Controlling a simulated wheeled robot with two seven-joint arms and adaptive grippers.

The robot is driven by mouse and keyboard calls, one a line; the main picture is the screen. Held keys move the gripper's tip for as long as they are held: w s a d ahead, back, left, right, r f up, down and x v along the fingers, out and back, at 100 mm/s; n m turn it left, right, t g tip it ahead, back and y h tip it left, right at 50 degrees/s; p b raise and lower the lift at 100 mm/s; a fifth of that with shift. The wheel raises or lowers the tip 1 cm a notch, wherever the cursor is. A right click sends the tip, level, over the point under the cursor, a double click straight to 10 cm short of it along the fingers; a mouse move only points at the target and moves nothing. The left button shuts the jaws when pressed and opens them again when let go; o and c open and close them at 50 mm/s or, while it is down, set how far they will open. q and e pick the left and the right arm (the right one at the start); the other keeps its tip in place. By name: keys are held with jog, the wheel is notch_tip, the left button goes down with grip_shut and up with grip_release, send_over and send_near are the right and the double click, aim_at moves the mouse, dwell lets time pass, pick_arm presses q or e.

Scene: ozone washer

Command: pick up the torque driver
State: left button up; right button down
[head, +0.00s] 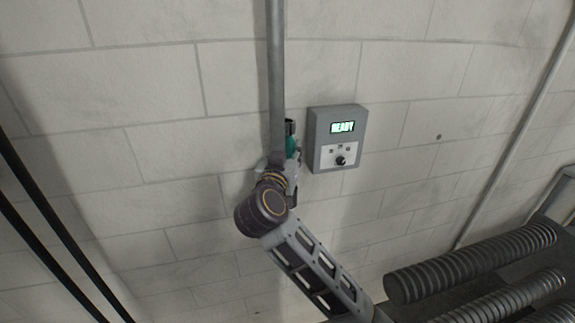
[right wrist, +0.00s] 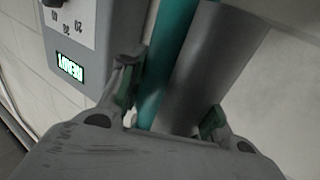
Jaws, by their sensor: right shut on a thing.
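The torque driver (head: 291,143) is a teal, upright tool with a dark top, close to the vertical grey pipe in the head view. The pipe partly hides it. It shows as a teal shaft (right wrist: 164,58) in the right wrist view, between the fingers. My right gripper (head: 286,168) is at its lower part and shut on it. The right wrist view shows the two fingers of the right gripper (right wrist: 172,112) on either side, with a grey cylinder (right wrist: 207,65) alongside the teal shaft. I cannot tell whether they touch. My left gripper is not in view.
A grey control box (head: 320,125) with a green READY display is on the wall just right of the driver. The vertical pipe (head: 276,70) runs down beside it. Ribbed hoses (head: 470,265) lie at the lower right. The block wall (head: 130,90) is bare to the left.

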jog(key=shift+r, duration=1.3)
jog(key=shift+r, duration=0.1)
